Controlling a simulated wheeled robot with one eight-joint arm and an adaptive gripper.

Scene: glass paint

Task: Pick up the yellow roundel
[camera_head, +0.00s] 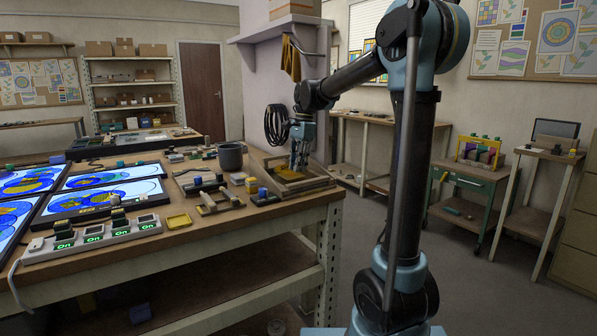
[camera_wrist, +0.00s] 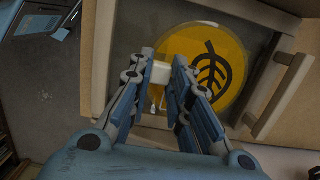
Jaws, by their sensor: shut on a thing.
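The yellow roundel (camera_wrist: 205,65) is a flat disc with a black leaf drawing. It lies over the wooden tray (camera_wrist: 272,105) in the wrist view. In the head view the tray (camera_head: 305,186) stands at the right end of the workbench, and a bit of yellow shows in it. My gripper (camera_wrist: 160,73) is at the roundel's left edge, pointing down into the tray. Its fingers are closed on a small pale block at that edge, which looks like a grip tab of the roundel. I cannot tell whether the roundel is lifted off the tray's floor. The fingers hide part of its lower left side.
A dark grey cup (camera_head: 230,156) stands left of the tray on the bench. Small blocks and a wooden rack (camera_head: 220,203) lie in front of it. The tray's raised walls border the roundel.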

